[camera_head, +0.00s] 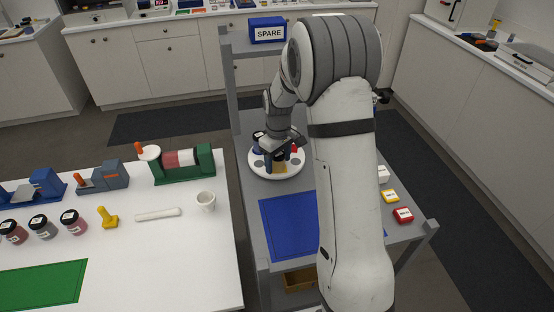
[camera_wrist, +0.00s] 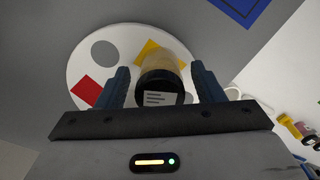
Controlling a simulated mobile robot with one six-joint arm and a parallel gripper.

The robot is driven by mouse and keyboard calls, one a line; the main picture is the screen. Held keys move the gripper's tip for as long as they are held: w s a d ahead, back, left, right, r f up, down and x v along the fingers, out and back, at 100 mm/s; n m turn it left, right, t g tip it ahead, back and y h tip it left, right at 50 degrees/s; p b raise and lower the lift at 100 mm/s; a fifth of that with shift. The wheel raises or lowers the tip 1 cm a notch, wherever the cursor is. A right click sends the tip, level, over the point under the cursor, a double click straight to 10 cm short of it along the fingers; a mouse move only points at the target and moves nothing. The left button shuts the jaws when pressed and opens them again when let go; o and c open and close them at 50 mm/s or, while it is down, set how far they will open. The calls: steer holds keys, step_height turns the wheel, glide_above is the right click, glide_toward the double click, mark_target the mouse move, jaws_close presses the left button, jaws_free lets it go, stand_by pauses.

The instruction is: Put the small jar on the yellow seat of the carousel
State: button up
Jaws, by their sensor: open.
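The carousel is a white round disc (camera_head: 262,170) on the grey cart, and it fills the middle of the wrist view (camera_wrist: 85,62). It bears a yellow seat (camera_wrist: 146,48), a red seat (camera_wrist: 87,92) and grey round spots. The small jar (camera_wrist: 160,72) has a tan body and a dark lid with a pale label. It is between my fingers, overlapping the yellow seat in the wrist view; I cannot tell whether its base is fully on it. My gripper (camera_wrist: 161,86) is open, with narrow gaps beside the jar. In the head view my gripper (camera_head: 281,150) is over the carousel.
A blue mat (camera_head: 285,222) lies in front of the carousel. A blue SPARE box (camera_head: 268,36) sits on the shelf above. The white table at left holds several jars and a cup (camera_head: 205,202).

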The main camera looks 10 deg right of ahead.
step_height(320, 180, up, 12)
steer(key=shift+s+r+b, duration=0.1)
steer(key=shift+b, duration=0.8)
steer(key=s+r+m+t, duration=0.25)
steer(key=s+r, duration=0.35)
steer(key=s, duration=0.6)
steer(key=s+f+m+t, duration=0.1)
steer(key=s+m, duration=0.3)
steer(key=s, duration=1.2)
steer(key=shift+s+a+f, duration=0.2)
steer(key=shift+f, duration=0.25)
steer(key=shift+s+b+x, duration=0.2)
steer(key=shift+b+x, duration=0.7)
steer(key=shift+x, duration=0.15)
